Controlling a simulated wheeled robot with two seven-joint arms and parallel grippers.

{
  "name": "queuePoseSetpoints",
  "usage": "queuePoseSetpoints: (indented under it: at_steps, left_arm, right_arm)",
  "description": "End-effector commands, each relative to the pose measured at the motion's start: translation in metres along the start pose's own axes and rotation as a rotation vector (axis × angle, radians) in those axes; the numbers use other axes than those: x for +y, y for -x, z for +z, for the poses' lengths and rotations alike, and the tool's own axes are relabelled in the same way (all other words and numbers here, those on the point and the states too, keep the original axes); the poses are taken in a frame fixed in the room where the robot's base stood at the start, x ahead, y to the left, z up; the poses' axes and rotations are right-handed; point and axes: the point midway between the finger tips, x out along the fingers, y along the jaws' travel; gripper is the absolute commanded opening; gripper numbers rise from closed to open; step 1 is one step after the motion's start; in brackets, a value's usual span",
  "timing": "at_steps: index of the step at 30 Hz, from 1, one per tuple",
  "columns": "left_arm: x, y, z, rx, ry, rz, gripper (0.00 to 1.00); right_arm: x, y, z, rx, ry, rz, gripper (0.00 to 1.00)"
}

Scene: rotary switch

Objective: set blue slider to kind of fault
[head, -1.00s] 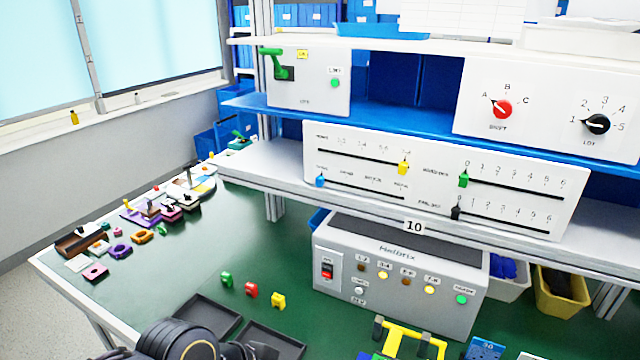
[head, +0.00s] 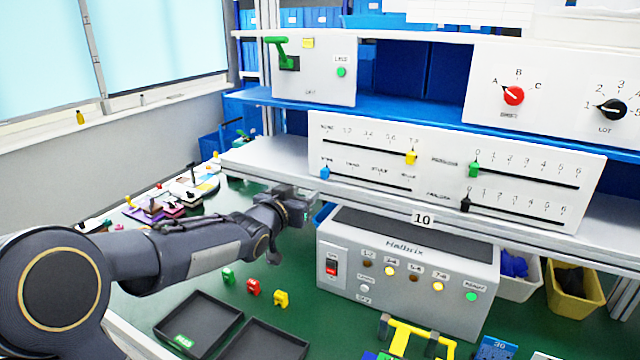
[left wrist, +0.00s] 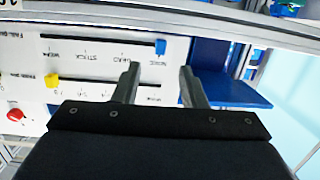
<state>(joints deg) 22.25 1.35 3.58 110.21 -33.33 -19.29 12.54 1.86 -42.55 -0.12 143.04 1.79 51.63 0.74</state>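The blue slider (head: 325,173) stands at the far left end of the lower left slot on the white slider panel (head: 420,190). In the left wrist view, where the panel appears upside down, the blue slider (left wrist: 161,47) is at the right end of its slot. Several small word labels run along that slot, too small to read surely. My left gripper (head: 303,208) is in front of the shelf, below and a little left of the blue slider. Its two fingers (left wrist: 160,70) are apart and empty, with the slider beyond their tips. My right gripper is out of view.
A yellow slider (head: 411,157), a green slider (head: 474,169) and a black slider (head: 465,204) share the panel. The shelf edge (head: 270,174) and grey Halbrix box (head: 400,270) lie close to the gripper. Black trays (head: 200,322) lie on the green bench.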

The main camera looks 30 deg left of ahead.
Motion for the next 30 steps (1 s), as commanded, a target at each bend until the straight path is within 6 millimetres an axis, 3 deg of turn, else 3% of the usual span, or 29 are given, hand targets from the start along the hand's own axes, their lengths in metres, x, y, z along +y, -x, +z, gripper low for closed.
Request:
queuePoseSetpoints:
  at_steps: [1, 6, 19, 30]
  left_arm:
    - [-0.005, -0.014, 0.002, 0.043, -0.011, 0.013, 0.38]
    - [-0.008, -0.033, -0.006, 0.129, -0.034, 0.047, 0.38]
    - [-0.004, -0.092, -0.017, 0.132, -0.034, 0.049, 0.38]
    - [-0.004, -0.106, -0.017, 0.133, -0.035, 0.047, 0.38]
  right_arm:
    - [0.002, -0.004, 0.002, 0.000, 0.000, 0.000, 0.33]
    - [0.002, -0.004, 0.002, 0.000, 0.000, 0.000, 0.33]
    - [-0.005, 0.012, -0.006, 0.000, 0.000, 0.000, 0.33]
    - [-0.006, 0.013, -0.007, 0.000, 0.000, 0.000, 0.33]
